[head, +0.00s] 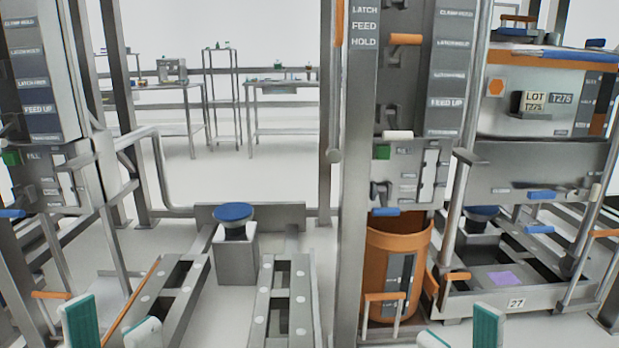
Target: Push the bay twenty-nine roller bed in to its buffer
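In the middle bay, a buffer with a blue round cap (233,212) stands on a grey block in front of a crossbar. Two grey rails with pale round spots, the left rail (172,308) and the right rail (290,295), run from the bottom edge toward it. No plate reading 29 shows, and I cannot tell whether these rails are part of the roller bed. My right gripper (460,335) is at the bottom right, also fingers apart and partly cut off.
An orange bin (398,260) stands right of the middle post (352,180). The right bay holds a bed with a plate reading 27 (517,303) and a steel bin marked T275 (535,101) above. Labelled columns flank the middle bay. Benches (283,100) stand far behind.

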